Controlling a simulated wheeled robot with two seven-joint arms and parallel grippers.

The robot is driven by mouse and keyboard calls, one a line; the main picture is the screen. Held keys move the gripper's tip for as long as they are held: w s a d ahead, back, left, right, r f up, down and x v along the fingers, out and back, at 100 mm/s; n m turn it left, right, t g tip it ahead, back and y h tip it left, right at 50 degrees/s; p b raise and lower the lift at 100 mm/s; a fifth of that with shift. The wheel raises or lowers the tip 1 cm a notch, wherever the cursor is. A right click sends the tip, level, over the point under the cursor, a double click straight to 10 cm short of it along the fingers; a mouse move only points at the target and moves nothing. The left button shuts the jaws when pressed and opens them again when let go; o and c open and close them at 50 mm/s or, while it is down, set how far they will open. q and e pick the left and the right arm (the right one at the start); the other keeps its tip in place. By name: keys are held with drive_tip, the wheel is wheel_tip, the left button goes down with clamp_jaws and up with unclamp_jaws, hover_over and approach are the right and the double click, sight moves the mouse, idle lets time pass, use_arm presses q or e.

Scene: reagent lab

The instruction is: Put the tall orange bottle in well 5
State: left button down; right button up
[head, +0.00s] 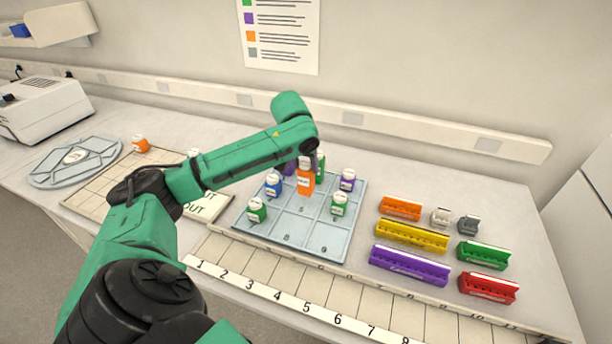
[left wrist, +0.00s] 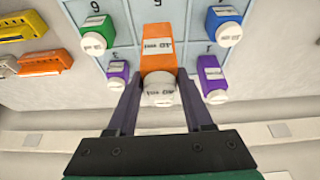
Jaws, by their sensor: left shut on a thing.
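My left gripper (head: 307,160) is shut on the tall orange bottle (head: 305,182), which has a white cap and label. The bottle is upright over the middle of the pale blue well tray (head: 270,231), just behind the printed 5. I cannot tell whether its base touches the tray. In the left wrist view the fingers (left wrist: 159,76) grip the bottle (left wrist: 165,45) near its cap from both sides. My right gripper is not in view.
Around it on the tray stand a blue bottle (head: 273,185), green bottles (head: 257,210) (head: 339,204) and a purple bottle (head: 347,181). Front wells 8 and 9 look empty. Coloured racks (head: 411,236) stand right; an orange bottle (head: 140,144) stands far left.

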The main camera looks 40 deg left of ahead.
sight(305, 177)
use_arm(q)
wheel_tip(305, 177, down, 3)
drive_tip(key=shift+s+a+f, duration=0.1)
drive_tip(key=shift+f, duration=0.5)
drive_tip(key=shift+c, duration=1.5)
unclamp_jaws()
drive_tip(key=b+v, duration=0.1)
drive_tip(key=v, duration=1.1)
drive_tip(key=shift+r, duration=0.1)
